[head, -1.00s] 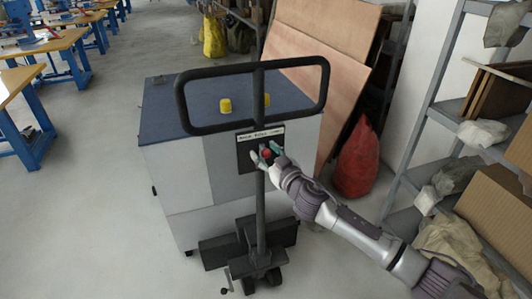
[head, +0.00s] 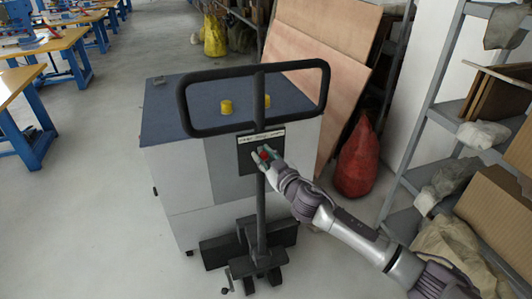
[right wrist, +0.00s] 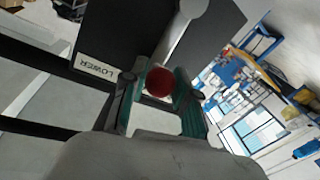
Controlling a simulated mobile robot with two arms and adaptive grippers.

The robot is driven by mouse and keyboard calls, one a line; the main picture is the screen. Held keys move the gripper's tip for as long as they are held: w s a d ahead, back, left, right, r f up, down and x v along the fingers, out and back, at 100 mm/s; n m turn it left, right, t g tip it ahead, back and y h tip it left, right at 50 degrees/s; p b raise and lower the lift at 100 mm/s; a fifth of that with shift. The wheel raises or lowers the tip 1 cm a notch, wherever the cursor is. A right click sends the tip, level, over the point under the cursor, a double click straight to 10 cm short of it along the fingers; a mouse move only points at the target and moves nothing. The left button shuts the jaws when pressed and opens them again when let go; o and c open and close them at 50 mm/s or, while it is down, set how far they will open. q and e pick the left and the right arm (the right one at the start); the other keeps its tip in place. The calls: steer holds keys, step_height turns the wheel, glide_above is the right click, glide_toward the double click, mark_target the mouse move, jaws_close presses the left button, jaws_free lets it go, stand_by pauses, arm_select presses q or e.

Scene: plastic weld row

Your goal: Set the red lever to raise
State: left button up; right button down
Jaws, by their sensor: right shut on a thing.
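The red lever's round knob (head: 264,155) is on the dark control panel (head: 247,160) of the pallet truck's upright mast. It also shows in the right wrist view (right wrist: 159,82), with a pale grey rod (right wrist: 185,35) running from it across the panel. My right gripper (head: 265,156) is shut on the knob, its two greenish fingers on either side of it (right wrist: 160,92). A white label reading LOWER (right wrist: 97,69) shows at the panel's edge in the right wrist view. Any other label wording is too small or hidden. My left gripper is not in view.
The truck's black loop handle (head: 253,70) stands above the panel. Behind is a grey cabinet (head: 175,175) with yellow objects on its blue top. A red sack (head: 357,160) and grey shelving (head: 425,130) stand to the right. Open floor lies to the left.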

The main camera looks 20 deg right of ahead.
steer(key=a+n+p, duration=0.1)
steer(key=n+p, duration=0.1)
steer(key=shift+a+f+n+g, duration=0.1)
steer(key=shift+a+n+g, duration=0.2)
steer(key=shift+a, duration=0.1)
steer(key=shift+a+f+n+h+p, duration=0.45)
steer(key=shift+a+n+p, duration=0.2)
steer(key=shift+n, duration=0.55)
steer(key=c, duration=0.9)
jaws_free()
steer(key=shift+o, duration=0.2)
steer(key=shift+s, duration=0.1)
steer(key=s+d+r, duration=0.1)
steer(key=s+d, duration=0.1)
steer(key=s, duration=0.9)
steer(key=shift+s+d, duration=0.15)
steer(key=shift+s, duration=0.15)
